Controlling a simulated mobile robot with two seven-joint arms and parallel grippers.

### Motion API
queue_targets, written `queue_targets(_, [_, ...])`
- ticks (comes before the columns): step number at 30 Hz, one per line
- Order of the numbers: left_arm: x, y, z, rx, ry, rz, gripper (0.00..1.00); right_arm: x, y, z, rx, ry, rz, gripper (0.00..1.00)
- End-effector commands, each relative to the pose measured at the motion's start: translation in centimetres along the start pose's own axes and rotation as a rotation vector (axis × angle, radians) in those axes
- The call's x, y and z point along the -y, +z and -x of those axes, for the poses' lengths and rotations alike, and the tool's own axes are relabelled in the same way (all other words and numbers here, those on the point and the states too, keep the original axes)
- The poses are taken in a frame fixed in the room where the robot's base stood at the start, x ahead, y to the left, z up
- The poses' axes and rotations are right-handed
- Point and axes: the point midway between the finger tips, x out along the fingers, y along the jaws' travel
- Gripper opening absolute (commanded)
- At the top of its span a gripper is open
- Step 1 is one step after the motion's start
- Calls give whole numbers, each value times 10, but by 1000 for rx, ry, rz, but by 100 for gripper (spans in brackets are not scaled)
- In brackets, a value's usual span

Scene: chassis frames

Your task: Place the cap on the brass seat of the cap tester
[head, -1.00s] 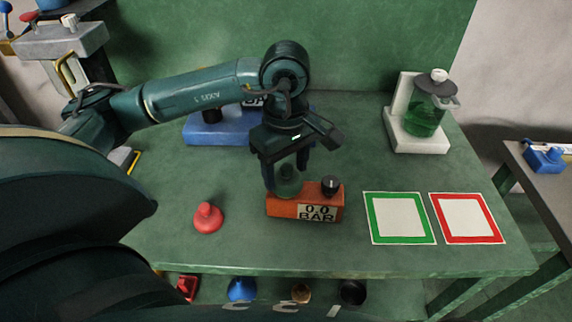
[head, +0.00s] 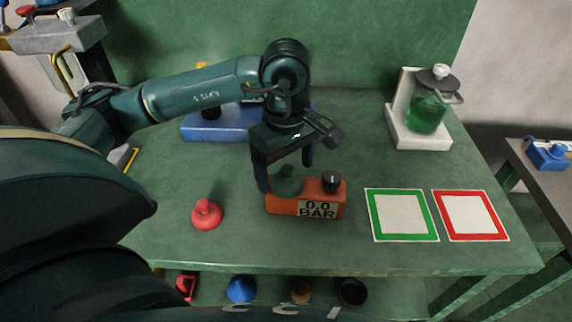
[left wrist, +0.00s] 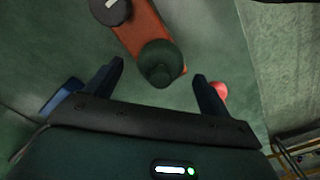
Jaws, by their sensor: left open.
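The cap tester (head: 281,206) is an orange block with a "0.0 BAR" display and a black knob on the green bench. A dark green cap (head: 288,187) with a small knob on top sits on its left part; it also shows in the left wrist view (left wrist: 160,58). The brass seat is not visible; the cap covers that spot. My left gripper (head: 286,172) is open above the cap, fingers apart on either side; its fingers also show in the left wrist view (left wrist: 159,71). My right gripper is not in view.
A red cap (head: 207,215) stands left of the tester. Green-framed (head: 402,239) and red-framed (head: 471,238) mats lie to the right. A blue device (head: 228,124) is behind the arm. A stand with a green jar (head: 427,113) is at the back right.

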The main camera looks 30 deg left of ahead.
Motion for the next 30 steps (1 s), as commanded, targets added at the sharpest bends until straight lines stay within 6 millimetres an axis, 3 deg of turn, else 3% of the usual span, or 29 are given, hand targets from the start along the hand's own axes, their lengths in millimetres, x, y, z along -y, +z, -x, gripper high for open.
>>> queue_targets(5, [0,0,2,0,0,0,82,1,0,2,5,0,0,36])
queue_targets(11, [0,0,20,0,2,0,82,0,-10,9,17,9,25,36])
queue_targets(21, [-1,0,100,-3,6,0,82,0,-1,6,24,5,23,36])
queue_targets(30, [0,0,130,-1,1,0,82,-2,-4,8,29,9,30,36])
